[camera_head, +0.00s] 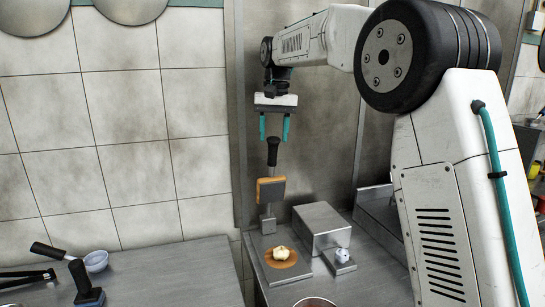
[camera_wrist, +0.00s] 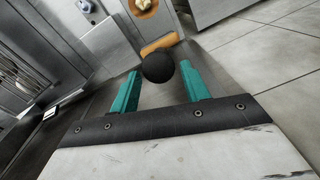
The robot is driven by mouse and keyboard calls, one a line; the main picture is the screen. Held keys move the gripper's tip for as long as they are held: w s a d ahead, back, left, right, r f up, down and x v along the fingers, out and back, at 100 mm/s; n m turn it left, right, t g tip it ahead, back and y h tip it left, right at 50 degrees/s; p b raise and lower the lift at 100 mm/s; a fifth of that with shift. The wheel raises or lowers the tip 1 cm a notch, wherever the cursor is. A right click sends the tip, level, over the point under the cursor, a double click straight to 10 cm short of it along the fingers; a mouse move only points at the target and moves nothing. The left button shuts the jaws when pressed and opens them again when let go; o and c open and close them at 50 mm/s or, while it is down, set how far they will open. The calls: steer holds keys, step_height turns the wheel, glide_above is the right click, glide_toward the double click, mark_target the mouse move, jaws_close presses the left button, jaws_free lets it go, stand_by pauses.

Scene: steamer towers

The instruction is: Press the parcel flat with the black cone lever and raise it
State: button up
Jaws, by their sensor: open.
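The black cone lever (camera_head: 273,152) stands upright in the head view, above an orange-brown block (camera_head: 271,190) on a metal post. My gripper (camera_head: 275,141) is open, pointing down over it, its teal fingertips on either side of the lever's top. In the wrist view the lever's round black end (camera_wrist: 158,68) shows between the open fingers (camera_wrist: 159,69), with a gap on each side. How deep it sits between them is hard to tell. The pale parcel (camera_head: 281,254) lies on a brown round patch on the metal plate in front of the lever, and also shows in the wrist view (camera_wrist: 143,5).
A grey metal box (camera_head: 322,226) stands right of the plate, with a small pale item (camera_head: 342,255) on a low metal base before it. A round vessel (camera_head: 315,302) is at the bottom edge. The left counter (camera_head: 170,275) holds dark-handled tools and a bowl (camera_head: 96,262).

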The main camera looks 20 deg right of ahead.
mark_target(272, 163)
step_height(272, 163, down, 7)
steer(key=shift+a+f, duration=0.1)
steer(key=shift+a, duration=0.05)
jaws_close()
steer(key=shift+a, duration=0.1)
